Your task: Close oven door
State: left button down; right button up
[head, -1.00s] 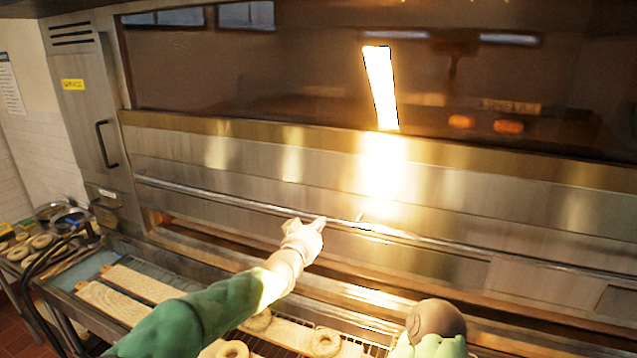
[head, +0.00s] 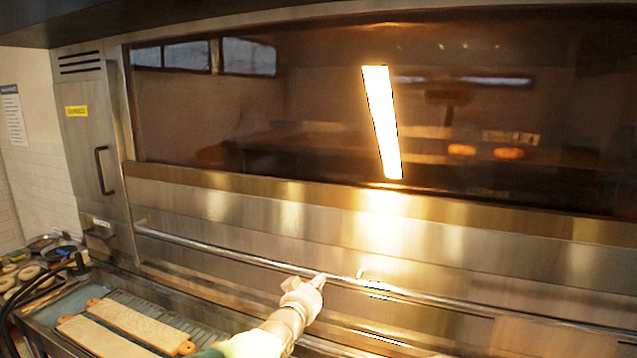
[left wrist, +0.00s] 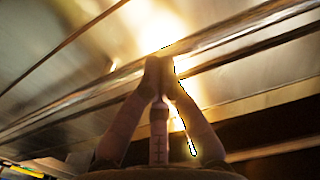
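The oven door (head: 230,205) is a wide steel front with a dark glass window (head: 280,110) above and a long handle bar (head: 220,255) across its lower part. Its lower edge sits close to the oven front at the left, with only a narrow dark strip below. My left gripper (head: 318,282) is at the middle of the bar, fingers together. In the left wrist view its fingertips (left wrist: 158,68) meet at the bar (left wrist: 95,95); I cannot tell whether the bar is between them. My right gripper is out of view.
A side panel (head: 90,140) with a black handle stands left of the door. Long boards (head: 140,325) lie on the rack below at the left. Bagels (head: 22,275) and pans stand at the far left. Orange-lit items (head: 508,153) show in the glass.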

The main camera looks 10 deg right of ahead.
pick_arm(q)
jog(key=shift+d+r, duration=0.1)
jog(key=shift+r, duration=0.05)
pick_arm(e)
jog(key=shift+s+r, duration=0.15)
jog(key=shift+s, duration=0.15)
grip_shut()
pick_arm(q)
jog(key=s+a+r, duration=0.4)
jog(key=s+a, duration=0.2)
jog(key=s, duration=0.2)
jog(key=shift+s+a, duration=0.25)
jog(key=shift+s, duration=0.1)
